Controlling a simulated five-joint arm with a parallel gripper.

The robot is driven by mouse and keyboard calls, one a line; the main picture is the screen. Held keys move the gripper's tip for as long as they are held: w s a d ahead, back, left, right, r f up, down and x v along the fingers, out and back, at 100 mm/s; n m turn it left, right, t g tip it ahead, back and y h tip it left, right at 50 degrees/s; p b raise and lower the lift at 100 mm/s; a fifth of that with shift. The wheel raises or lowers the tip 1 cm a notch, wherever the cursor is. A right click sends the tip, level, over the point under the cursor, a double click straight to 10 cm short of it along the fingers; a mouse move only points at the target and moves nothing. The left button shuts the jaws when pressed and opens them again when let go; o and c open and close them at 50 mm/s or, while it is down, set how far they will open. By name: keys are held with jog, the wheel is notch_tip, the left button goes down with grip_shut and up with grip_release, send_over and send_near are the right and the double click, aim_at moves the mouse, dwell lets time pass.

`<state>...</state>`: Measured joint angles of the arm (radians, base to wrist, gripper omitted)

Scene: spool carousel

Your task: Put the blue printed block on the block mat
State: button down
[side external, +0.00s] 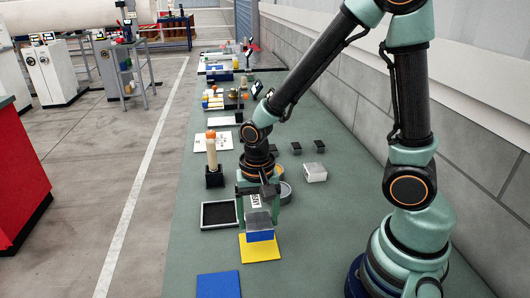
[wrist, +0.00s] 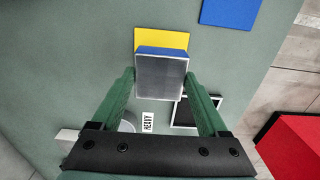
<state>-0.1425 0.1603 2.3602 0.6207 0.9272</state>
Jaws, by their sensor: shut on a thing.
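My gripper (wrist: 160,82) is shut on a block (wrist: 159,76) with a grey face and a blue part (side external: 260,236) at its lower end. One green finger is on each side of it. The block is over the back part of a yellow mat (side external: 262,252), which also shows behind it in the wrist view (wrist: 160,38). I cannot tell whether the block touches the mat. A blue mat (side external: 219,285) lies flat nearer the camera in the side view and at the top of the wrist view (wrist: 230,9). The block hides part of the yellow mat.
A dark tray with a pale rim (side external: 218,226) lies left of my gripper. A "HEAVY" label (wrist: 148,122) shows between my fingers, beside a round grey dish (wrist: 128,123). A black holder (side external: 214,178) with an upright piece and a white box (side external: 315,172) stand farther back.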

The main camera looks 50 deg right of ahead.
aim_at(258, 232)
jog(key=shift+f, duration=2.25)
jog(key=shift+f, duration=0.1)
grip_release()
notch_tip(258, 232, up, 12)
jog(key=shift+r, duration=0.1)
jog(key=shift+d+r, duration=0.1)
jog(key=shift+r, duration=0.2)
jog(key=s+d+r+n+t, duration=0.1)
jog(key=d+r+n+t, duration=0.3)
jog(key=r+n, duration=0.5)
jog(key=shift+r+t, duration=0.55)
jog(key=shift+t, duration=0.25)
